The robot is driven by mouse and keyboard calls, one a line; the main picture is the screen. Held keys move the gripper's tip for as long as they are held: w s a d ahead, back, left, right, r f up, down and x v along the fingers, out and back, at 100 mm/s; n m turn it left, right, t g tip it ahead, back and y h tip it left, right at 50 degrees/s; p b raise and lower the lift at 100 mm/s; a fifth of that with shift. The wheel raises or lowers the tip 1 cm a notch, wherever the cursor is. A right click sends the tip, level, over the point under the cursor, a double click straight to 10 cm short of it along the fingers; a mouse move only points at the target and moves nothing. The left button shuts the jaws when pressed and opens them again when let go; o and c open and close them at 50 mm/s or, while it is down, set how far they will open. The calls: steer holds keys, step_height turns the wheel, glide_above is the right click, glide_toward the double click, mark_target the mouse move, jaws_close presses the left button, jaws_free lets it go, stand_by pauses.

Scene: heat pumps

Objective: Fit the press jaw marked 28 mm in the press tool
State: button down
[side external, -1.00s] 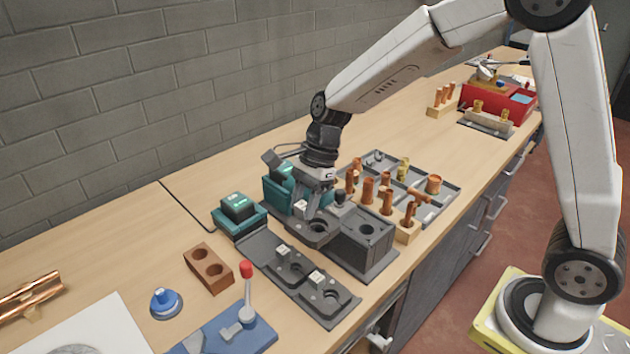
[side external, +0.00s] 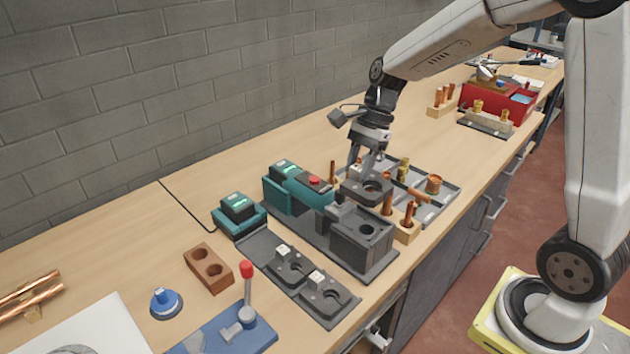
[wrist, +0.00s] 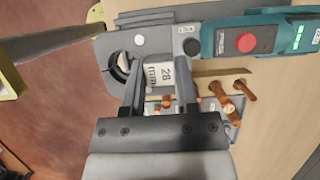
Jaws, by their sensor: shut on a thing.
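My gripper (side external: 364,166) is shut on a dark grey press jaw (side external: 373,190) with a round opening. In the wrist view its white label (wrist: 160,76) reads 28 mm, between my two fingers. The jaw is held in the air behind and to the right of the press tool (side external: 313,186), apart from it. The teal tool with a red button lies on a grey stand (side external: 312,243). At its right end is a grey block (side external: 350,248) with a round hole. The tool also shows at the top of the wrist view (wrist: 270,35).
Two more jaws (side external: 293,263) with white labels, too small to read, sit on a dark rack in front. A grey tray (side external: 444,204) of copper fittings lies below the held jaw. A wooden block with copper pieces (side external: 408,230) stands close right of the stand.

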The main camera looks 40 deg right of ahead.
mark_target(357, 189)
steer(key=shift+f, duration=0.1)
steer(key=shift+f, duration=0.85)
steer(key=shift+f, duration=0.2)
steer(key=shift+f, duration=1.8)
steer(key=shift+f, duration=1.75)
stand_by(1.1)
steer(key=shift+c, duration=1.4)
jaws_free()
steer(key=shift+w, duration=0.1)
